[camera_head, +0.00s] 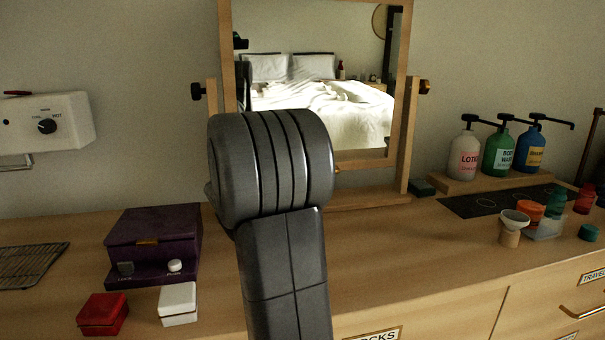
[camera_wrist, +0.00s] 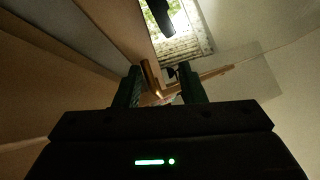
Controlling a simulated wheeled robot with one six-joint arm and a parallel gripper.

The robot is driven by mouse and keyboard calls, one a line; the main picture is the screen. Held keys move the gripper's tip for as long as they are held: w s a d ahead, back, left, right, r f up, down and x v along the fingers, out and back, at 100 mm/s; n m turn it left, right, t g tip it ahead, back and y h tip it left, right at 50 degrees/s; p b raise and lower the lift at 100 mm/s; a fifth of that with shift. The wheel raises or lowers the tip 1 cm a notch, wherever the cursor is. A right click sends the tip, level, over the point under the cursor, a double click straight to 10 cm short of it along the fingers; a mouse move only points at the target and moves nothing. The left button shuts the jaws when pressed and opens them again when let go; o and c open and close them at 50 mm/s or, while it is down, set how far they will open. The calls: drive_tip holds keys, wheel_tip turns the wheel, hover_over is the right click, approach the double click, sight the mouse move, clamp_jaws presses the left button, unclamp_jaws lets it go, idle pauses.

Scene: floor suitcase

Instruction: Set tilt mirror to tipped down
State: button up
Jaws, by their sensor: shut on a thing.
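The tilt mirror (camera_head: 320,95) stands at the back of the wooden dresser, its wooden frame hung between two posts with dark side knobs (camera_head: 424,87). Its glass reflects a bed with white bedding. The tilt is hard to judge; the frame looks near upright. My arm covers the frame's lower left part and hides my gripper in the head view. In the wrist view, my gripper (camera_wrist: 160,88) has its dark fingers around a small brass-coloured tab (camera_wrist: 151,79) by the mirror's wooden frame (camera_wrist: 118,30). The grip is shut on it; the exact contact is dim.
A purple box (camera_head: 153,240), a red box (camera_head: 102,314) and a white box (camera_head: 178,303) stand left of my arm. Pump bottles (camera_head: 498,148) stand on a riser at right, with small jars in front. A white wall unit (camera_head: 45,122) hangs at left.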

drive_tip(key=b+v, duration=0.3)
drive_tip(key=v, duration=0.3)
drive_tip(key=shift+f, duration=0.4)
idle(0.5)
